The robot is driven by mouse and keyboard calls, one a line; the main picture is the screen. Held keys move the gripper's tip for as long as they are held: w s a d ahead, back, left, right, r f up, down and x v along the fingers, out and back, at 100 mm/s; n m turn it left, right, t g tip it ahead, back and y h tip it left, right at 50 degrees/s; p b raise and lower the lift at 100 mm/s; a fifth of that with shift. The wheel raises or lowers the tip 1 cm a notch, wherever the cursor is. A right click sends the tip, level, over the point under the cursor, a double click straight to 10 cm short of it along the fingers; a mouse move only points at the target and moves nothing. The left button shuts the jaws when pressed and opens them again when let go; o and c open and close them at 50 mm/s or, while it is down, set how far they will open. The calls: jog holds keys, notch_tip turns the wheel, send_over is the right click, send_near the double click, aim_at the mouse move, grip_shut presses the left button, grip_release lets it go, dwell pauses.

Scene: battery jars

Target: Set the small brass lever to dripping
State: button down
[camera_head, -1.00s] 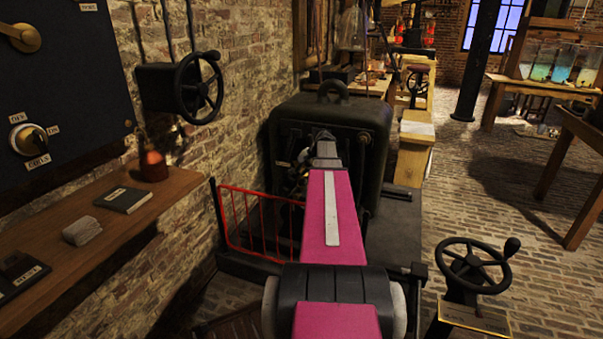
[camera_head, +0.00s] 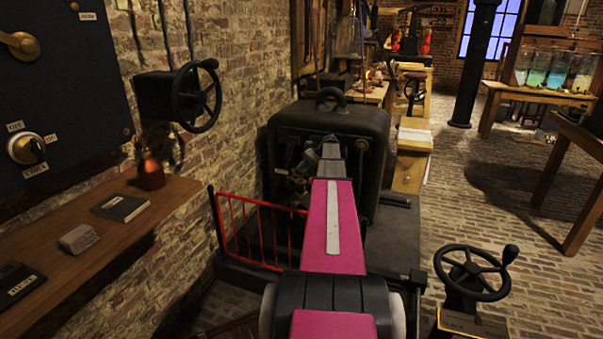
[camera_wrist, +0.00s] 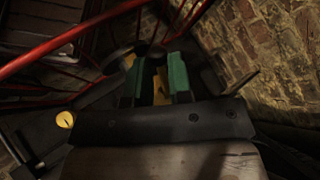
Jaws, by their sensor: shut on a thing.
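In the wrist view my gripper (camera_wrist: 158,76) has its two green fingers closed around a small yellow brass piece (camera_wrist: 160,88), which looks like the small brass lever. Only part of this piece shows between the fingers; its set position cannot be told. In the head view my magenta arm reaches to the front of a large dark iron machine (camera_head: 330,125). There my gripper (camera_head: 303,170) shows only partly, left of the wrist, at the machine's shadowed front. The lever cannot be made out in the head view, and no label reading dripping is legible.
A red railing (camera_head: 262,232) stands close left of my arm. A wooden shelf (camera_head: 60,290) and a black wall handwheel (camera_head: 197,95) are further left. Another handwheel (camera_head: 475,273) stands at the right front. The brick floor (camera_head: 440,215) is open at the right.

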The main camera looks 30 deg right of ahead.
jog(key=shift+w, duration=0.1)
dwell(0.3)
jog(key=c, duration=1.1)
grip_release()
jog(key=shift+d, duration=0.1)
